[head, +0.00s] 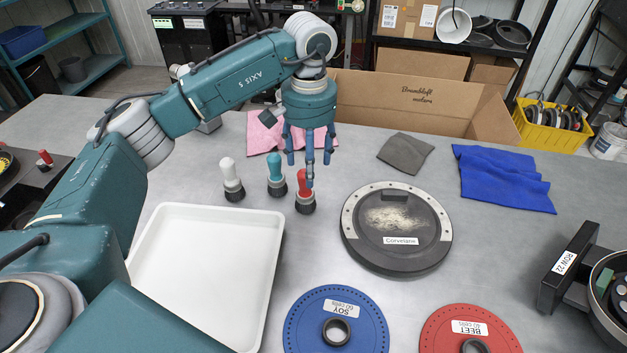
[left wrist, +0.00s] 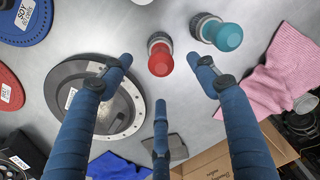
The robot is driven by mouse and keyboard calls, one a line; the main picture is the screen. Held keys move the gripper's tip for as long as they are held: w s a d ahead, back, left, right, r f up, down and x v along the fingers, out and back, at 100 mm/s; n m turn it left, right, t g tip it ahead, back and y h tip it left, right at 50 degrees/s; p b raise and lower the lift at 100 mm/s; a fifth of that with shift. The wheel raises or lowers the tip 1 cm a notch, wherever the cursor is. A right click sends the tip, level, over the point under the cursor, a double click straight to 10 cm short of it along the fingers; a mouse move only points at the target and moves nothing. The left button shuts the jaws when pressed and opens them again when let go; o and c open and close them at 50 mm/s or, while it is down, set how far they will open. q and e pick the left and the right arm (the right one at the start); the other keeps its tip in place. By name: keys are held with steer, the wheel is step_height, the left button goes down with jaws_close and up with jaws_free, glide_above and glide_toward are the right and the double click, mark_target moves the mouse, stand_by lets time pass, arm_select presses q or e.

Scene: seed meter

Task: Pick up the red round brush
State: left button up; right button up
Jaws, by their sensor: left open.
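The red round brush (head: 305,190) stands upright on the grey table, with a red handle and a dark bristle base. In the left wrist view the red brush (left wrist: 160,62) shows between my finger tips, apart from them. A teal brush (head: 276,175) stands just left of the red one, and a white brush (head: 232,180) further left. My right gripper is not in view.
A white tray (head: 275,222) lies at front left. A round dark seed meter housing (head: 425,262) lies right of the brushes. Blue (head: 360,301) and red (head: 500,332) discs lie in front. Pink (head: 262,140), grey (head: 405,150) and blue (head: 500,180) cloths and a cardboard box (head: 430,100) lie behind.

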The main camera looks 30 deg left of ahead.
mark_target(306, 195)
arm_select(q)
steer(key=f, duration=0.3)
steer(key=f+p, duration=0.1)
steer(key=shift+s+a+f, duration=0.1)
steer(key=shift+s+f, duration=0.1)
steer(key=shift+s, duration=0.05)
steer(key=shift+f, duration=0.3)
steer(key=f+p, duration=0.1)
steer(key=f, duration=0.1)
steer(key=f+p, duration=0.1)
steer(key=f, duration=0.1)
steer(key=shift+s+a+p, duration=0.2)
steer(key=shift+p, duration=0.15)
steer(key=shift+w+f, duration=0.1)
steer(key=shift+f, duration=0.6)
steer(key=c, duration=1.2)
steer(key=shift+c, duration=0.3)
steer(key=shift+r, duration=0.1)
